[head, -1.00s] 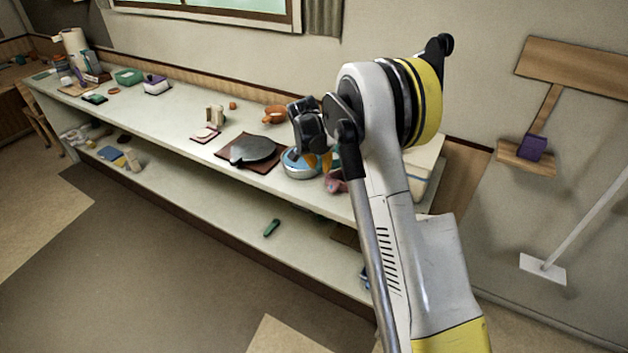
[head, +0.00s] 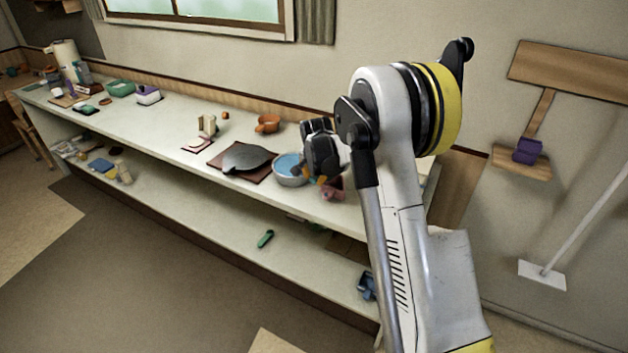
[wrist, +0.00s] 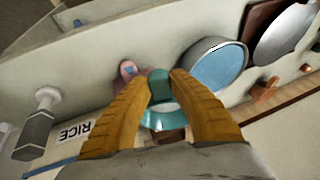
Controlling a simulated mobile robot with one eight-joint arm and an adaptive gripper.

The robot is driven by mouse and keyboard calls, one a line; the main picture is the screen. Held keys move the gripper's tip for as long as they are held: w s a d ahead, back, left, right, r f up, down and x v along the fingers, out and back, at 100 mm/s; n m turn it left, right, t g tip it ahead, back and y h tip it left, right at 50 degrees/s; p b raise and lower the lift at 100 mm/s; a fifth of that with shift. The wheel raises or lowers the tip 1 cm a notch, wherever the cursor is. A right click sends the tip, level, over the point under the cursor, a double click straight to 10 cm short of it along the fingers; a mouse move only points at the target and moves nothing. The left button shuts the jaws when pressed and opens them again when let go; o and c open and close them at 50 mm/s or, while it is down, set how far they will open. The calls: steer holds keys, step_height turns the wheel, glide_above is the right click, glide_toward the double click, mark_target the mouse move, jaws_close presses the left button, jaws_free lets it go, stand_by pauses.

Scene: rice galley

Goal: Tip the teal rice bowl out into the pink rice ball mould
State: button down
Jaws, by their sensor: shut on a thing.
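My gripper (wrist: 160,78) is shut on the teal rice bowl (wrist: 167,119), whose wall is between its two orange fingers in the wrist view. In the head view, my gripper (head: 320,180) is above the counter, just right of a blue-filled metal pan; the bowl cannot be made out there. The pink rice ball mould (wrist: 127,70) lies just beyond the left fingertip in the wrist view, and also shows below my gripper in the head view (head: 335,190). What is inside the bowl is unclear.
The metal pan (head: 290,176) stands close to the mould. A dark round lid (head: 245,158) lies on a brown board left of it. An orange pot (head: 267,123) stands behind. A box marked RICE (wrist: 75,132) is near my gripper. The counter's front edge is close.

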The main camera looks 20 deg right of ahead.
steer(key=shift+s+d+r+t+y+b, duration=0.3)
steer(key=shift+s+t+y+b, duration=0.15)
steer(key=shift+t, duration=0.45)
steer(key=shift+w+r+m+t+y+b, duration=0.1)
steer(key=shift+r+m+t+y+b, duration=0.05)
steer(key=shift+m+t+y+b, duration=0.2)
steer(key=shift+w+a+t+y+b, duration=0.15)
steer(key=shift+t+y+b, duration=0.35)
steer(key=shift+t+b, duration=0.25)
steer(key=shift+m+t+b, duration=0.25)
steer(key=shift+t+b, duration=0.05)
steer(key=shift+b, duration=0.1)
steer(key=t+b, duration=0.1)
steer(key=t+y+b, duration=0.1)
steer(key=b, duration=0.1)
steer(key=shift+s+m+y, duration=0.25)
steer(key=shift+m+y, duration=0.05)
steer(key=shift+r, duration=0.3)
steer(key=shift+s+d+f+t+b, duration=0.1)
steer(key=shift+d+f+t+b, duration=0.15)
steer(key=shift+t+b, duration=0.4)
steer(key=shift+r+y+b, duration=0.15)
steer(key=shift+y+b, duration=0.15)
steer(key=shift+y, duration=0.1)
